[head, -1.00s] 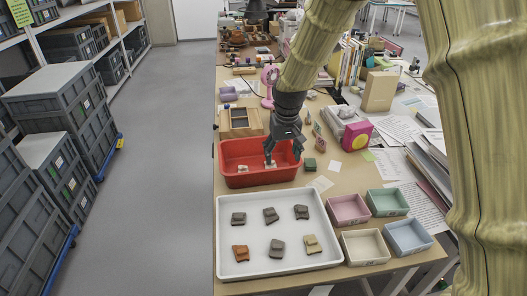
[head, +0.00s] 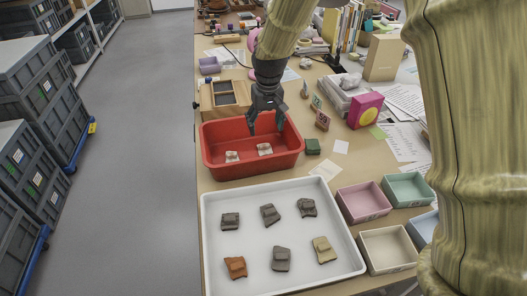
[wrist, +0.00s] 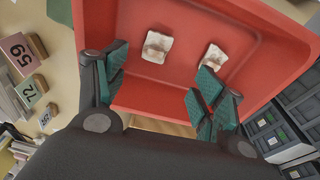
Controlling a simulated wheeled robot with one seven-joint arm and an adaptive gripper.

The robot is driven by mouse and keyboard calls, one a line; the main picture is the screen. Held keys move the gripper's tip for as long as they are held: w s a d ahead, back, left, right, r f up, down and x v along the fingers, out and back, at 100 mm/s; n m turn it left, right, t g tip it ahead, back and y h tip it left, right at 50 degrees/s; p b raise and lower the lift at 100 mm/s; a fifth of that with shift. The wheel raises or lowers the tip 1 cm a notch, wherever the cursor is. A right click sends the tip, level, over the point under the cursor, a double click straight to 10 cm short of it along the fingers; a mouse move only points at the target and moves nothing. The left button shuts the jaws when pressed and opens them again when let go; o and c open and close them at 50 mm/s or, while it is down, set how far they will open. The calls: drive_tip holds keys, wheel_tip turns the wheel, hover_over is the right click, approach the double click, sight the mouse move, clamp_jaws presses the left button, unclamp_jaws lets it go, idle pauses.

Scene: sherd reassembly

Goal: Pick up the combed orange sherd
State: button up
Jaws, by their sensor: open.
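The orange sherd (head: 235,267) lies at the front left of the white tray (head: 215,283) in the head view. Its combing is too small to make out. My gripper (head: 266,128) is open and empty above the red tub (head: 210,162), well behind the white tray. In the wrist view my open gripper (wrist: 160,78) has its green-padded fingers apart over the tub (wrist: 200,22). Two pale sherds, one left (head: 232,156) and one right (head: 265,149), lie on the tub floor, apart from the fingers. The orange sherd is not in the wrist view.
Several grey and brown sherds and a tan one (head: 324,250) share the white tray. Pink (head: 362,218), green (head: 408,205), cream (head: 388,268) and blue boxes stand right of it; my arm partly hides the blue one. A green block (head: 312,147) sits beside the tub.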

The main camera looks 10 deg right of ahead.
hover_over(265, 147)
drive_tip(key=shift+s+a+f, duration=0.1)
drive_tip(key=shift+s+f, duration=0.15)
drive_tip(key=shift+f, duration=1.55)
drive_tip(key=shift+s+f, duration=0.2)
drive_tip(key=shift+f, duration=1.55)
drive_tip(key=shift+w+f, duration=0.25)
drive_tip(key=shift+f, duration=0.75)
drive_tip(key=shift+w+f, duration=0.2)
drive_tip(key=shift+f, duration=0.75)
drive_tip(key=shift+c, duration=0.2)
drive_tip(key=c, duration=1.1)
drive_tip(key=shift+r, duration=0.1)
